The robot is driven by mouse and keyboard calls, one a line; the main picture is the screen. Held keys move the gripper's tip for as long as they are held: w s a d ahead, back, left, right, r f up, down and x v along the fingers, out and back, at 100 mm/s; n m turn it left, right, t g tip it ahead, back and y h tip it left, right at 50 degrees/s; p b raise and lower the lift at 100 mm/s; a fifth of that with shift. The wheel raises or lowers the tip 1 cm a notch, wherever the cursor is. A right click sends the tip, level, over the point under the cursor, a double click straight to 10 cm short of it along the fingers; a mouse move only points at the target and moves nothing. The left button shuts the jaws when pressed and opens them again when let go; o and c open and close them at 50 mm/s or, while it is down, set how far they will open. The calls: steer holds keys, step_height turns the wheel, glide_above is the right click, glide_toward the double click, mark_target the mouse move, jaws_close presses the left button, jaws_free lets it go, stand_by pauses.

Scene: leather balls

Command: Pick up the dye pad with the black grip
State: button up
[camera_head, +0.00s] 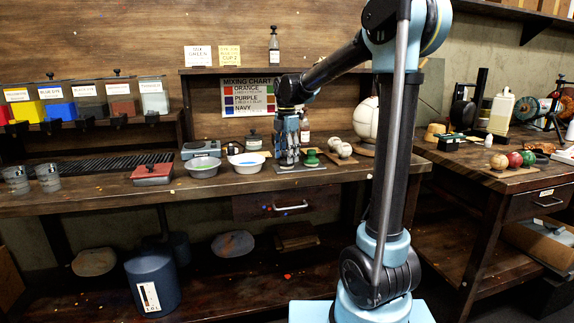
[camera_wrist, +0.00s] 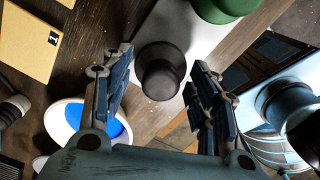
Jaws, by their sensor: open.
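The dye pad with the black grip (camera_wrist: 161,72) shows in the wrist view as a dark round knob with a wider round collar, on a pale flat plate (camera_wrist: 207,42). My gripper (camera_wrist: 159,62) is open, with one finger on each side of the knob and a visible gap to it. In the head view my gripper (camera_head: 288,158) points down over the plate (camera_head: 312,169) and hides the black grip. A green-gripped pad (camera_head: 311,157) stands just to the right on the same plate; its green top (camera_wrist: 226,6) is cut by the wrist view's upper edge.
A white bowl with blue dye (camera_head: 246,162) stands close left of my gripper, with a grey bowl (camera_head: 203,167) beyond. A red-lidded box (camera_head: 152,174) is further left. Pale balls (camera_head: 342,149) stand to the right. A tan card (camera_wrist: 30,38) shows in the wrist view.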

steer(key=c, duration=1.2)
step_height(320, 180, up, 10)
steer(key=shift+o, duration=0.7)
